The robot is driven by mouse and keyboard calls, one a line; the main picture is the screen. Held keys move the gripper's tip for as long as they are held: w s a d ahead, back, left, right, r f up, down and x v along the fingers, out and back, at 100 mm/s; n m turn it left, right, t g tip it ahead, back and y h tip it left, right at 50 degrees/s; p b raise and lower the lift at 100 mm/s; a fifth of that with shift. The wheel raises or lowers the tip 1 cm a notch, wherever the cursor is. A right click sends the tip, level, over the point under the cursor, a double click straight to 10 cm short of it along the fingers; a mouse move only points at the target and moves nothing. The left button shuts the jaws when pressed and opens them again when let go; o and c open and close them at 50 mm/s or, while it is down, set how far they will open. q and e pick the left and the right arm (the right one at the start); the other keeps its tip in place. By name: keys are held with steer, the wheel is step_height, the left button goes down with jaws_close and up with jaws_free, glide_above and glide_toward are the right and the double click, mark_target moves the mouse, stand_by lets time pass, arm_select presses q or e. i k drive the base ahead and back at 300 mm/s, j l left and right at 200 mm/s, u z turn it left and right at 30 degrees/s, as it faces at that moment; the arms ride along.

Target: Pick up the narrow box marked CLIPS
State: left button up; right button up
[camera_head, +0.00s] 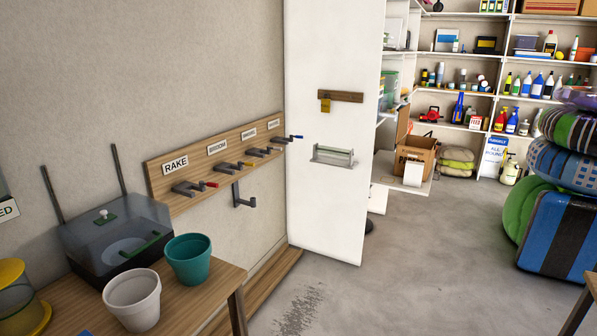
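I see no box on which the word CLIPS can be read. Small boxes and bottles stand on the white shelves (470,55) at the back right, but most of their labels are too small to read. An open cardboard box (424,152) sits low beside the shelves, with a white item at its front. Neither of my grippers is in view.
A wooden table (205,290) at lower left holds a white pot (132,302), a teal pot (188,260) and a dark clear-lidded container (110,240). A tool rack (160,178) hangs on the wall. Stacked cushions (560,215) stand right. The middle floor (400,270) is clear.

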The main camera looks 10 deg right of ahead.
mark_target(413, 170)
steer(key=i+l+u, duration=0.1)
steer(key=i+l, duration=0.7)
steer(key=i+l+u, duration=0.1)
steer(key=i+l, duration=0.65)
steer(key=l, duration=0.2)
steer(key=i+l, duration=0.3)
steer(key=i+l+u, duration=0.1)
steer(key=i+l, duration=0.15)
steer(key=l, duration=0.25)
steer(key=i+l, duration=0.25)
steer(key=l, duration=0.2)
steer(key=i+l+u, duration=0.1)
steer(key=i+l, duration=0.45)
steer(key=l, duration=0.95)
steer(key=l+u, duration=0.15)
steer(key=l, duration=0.55)
steer(key=k+l, duration=0.15)
steer(key=l, duration=0.5)
steer(key=l+u, duration=0.15)
steer(key=l, duration=0.55)
steer(key=k+l, duration=0.15)
steer(key=l, duration=0.5)
steer(key=k+l+u, duration=0.1)
steer(key=k+l, duration=0.65)
